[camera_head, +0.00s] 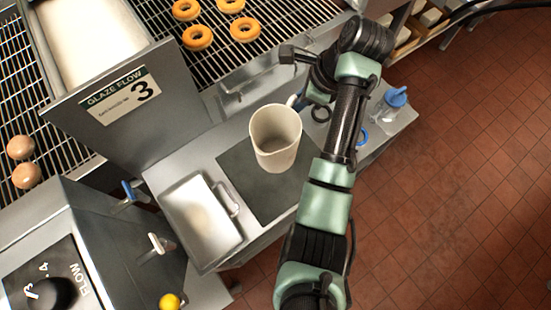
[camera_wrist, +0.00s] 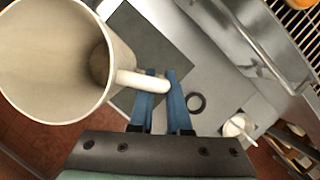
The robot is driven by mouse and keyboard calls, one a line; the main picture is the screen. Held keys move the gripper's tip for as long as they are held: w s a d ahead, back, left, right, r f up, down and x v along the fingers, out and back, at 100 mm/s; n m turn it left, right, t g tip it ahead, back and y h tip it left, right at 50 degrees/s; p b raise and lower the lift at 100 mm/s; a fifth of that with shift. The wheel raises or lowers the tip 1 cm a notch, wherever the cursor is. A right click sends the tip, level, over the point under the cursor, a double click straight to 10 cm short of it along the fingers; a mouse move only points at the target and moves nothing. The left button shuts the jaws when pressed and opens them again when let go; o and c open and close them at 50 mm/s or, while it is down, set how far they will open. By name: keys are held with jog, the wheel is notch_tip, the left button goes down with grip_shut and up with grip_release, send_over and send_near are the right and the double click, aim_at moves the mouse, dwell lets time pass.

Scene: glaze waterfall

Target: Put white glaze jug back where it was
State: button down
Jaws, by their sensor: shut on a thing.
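The white glaze jug (camera_head: 275,140) is upright or nearly so in the head view, over the dark mat (camera_head: 238,178) on the metal side shelf. In the wrist view the jug (camera_wrist: 60,60) fills the upper left, with its open mouth toward the camera. My gripper (camera_wrist: 160,86) has its blue fingers shut on the jug's handle (camera_wrist: 140,82). The dark mat (camera_wrist: 155,45) looks well below the jug there, so the jug appears held above it. In the head view my gripper (camera_head: 293,101) is mostly hidden behind the jug and my arm.
The glaze machine panel (camera_head: 118,95) and doughnut rack (camera_head: 215,55) rise behind.

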jog(key=shift+m+t, duration=0.3)
jog(key=shift+m, duration=0.3)
jog(key=f, duration=1)
jog(key=shift+d+f, duration=0.2)
jog(key=shift+d, duration=0.15)
jog(key=shift+f, duration=0.1)
jog(key=c, duration=0.9)
grip_release()
jog(key=v, duration=1.2)
jog(key=shift+r, duration=0.2)
